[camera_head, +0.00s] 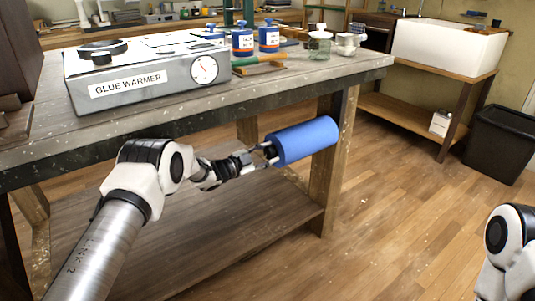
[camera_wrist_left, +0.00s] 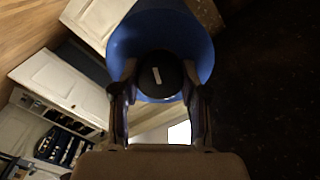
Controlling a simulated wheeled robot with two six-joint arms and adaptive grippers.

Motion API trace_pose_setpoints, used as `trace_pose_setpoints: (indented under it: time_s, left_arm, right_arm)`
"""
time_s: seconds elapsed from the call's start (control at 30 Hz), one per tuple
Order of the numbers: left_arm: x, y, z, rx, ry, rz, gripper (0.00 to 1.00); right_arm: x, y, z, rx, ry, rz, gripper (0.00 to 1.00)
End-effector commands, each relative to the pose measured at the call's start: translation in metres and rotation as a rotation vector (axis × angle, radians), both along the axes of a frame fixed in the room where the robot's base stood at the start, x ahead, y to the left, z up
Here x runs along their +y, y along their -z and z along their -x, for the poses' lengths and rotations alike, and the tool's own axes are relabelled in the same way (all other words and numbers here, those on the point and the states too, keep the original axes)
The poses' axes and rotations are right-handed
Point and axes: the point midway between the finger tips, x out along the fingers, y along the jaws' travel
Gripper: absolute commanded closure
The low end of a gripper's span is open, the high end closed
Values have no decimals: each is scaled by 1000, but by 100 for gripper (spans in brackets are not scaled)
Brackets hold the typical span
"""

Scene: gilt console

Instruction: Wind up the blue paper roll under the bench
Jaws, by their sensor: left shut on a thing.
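The blue paper roll (camera_head: 307,140) lies roughly level below the bench top, near the bench's right front leg. My left gripper (camera_head: 270,153) is at the roll's left end. In the left wrist view the blue roll (camera_wrist_left: 160,30) shows end-on with a round black knob (camera_wrist_left: 160,76) at its centre. The fingers of my left gripper (camera_wrist_left: 160,88) are shut on this knob, one on each side. How the roll is mounted under the bench is hidden. My right gripper is out of view; only part of my right arm shows at the lower right.
The bench (camera_head: 290,82) carries a glue warmer (camera_head: 150,70), blue tins (camera_head: 269,38) and a glass jar (camera_head: 319,46). A low shelf (camera_head: 190,225) spans below. A white sink (camera_head: 447,46) and black bin (camera_head: 498,142) stand right. The floor in front is clear.

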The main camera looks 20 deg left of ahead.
Motion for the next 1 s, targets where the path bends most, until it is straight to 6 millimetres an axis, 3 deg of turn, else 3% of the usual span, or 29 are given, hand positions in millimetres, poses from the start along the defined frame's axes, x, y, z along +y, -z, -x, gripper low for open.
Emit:
trace_pose_setpoints:
  time_s: [0.2,0.23,0.3,0.77,1.0]
  left_arm:
    - [0,-1,0,-2,-1,-1,91]
    - [0,-1,0,-2,-1,-1,53]
    - [0,-1,0,-2,-1,-1,31]
    - [0,0,0,-4,0,-6,31]
    - [0,3,0,-138,-1,-175,31]
  right_arm:
    - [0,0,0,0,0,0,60]
    - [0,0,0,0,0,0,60]
    - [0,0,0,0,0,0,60]
    - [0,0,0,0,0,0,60]
    - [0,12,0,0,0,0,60]
